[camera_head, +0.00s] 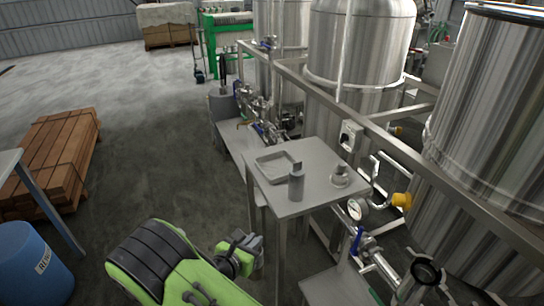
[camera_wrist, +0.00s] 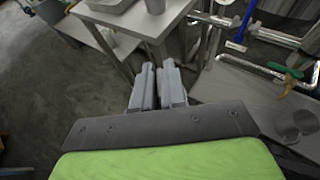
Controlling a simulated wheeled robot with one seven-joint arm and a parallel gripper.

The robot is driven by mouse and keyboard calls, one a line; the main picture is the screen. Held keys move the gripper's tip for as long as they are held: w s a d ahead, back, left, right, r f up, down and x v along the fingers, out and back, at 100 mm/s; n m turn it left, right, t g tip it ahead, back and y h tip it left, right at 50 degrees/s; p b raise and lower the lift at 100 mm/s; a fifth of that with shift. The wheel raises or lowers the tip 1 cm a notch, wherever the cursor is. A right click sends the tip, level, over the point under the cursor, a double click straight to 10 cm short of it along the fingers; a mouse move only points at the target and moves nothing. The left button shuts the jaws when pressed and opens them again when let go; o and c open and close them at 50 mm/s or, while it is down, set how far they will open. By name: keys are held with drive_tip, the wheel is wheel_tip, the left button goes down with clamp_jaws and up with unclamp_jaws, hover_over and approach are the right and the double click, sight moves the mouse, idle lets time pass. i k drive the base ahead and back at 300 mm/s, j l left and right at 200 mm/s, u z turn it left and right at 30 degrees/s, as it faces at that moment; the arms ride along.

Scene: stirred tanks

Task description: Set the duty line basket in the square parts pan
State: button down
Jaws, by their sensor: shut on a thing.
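The square parts pan (camera_head: 262,162) is a shallow grey tray on the far left part of the small metal table, and it looks empty. My gripper (camera_head: 256,243) is low in front of the table, left of its near leg. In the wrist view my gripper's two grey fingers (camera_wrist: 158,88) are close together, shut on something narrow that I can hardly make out. I cannot tell by sight whether it is the duty line basket. No basket shows clearly elsewhere.
On the metal table (camera_head: 318,155) stand a grey bottle-like cylinder (camera_head: 296,184) and a flanged round fitting (camera_head: 340,177). Pipework with a gauge (camera_head: 357,209) and a blue-handled valve lies to the right. A blue drum (camera_head: 30,262) is at left. Open floor lies left of the table.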

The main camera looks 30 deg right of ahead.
sight(271, 171)
drive_tip(key=i+j+z, duration=0.2)
drive_tip(key=i+j, duration=0.3)
drive_tip(key=i, duration=0.3)
drive_tip(key=i+j+z, duration=0.2)
drive_tip(key=i+j, duration=0.45)
drive_tip(key=i, duration=0.15)
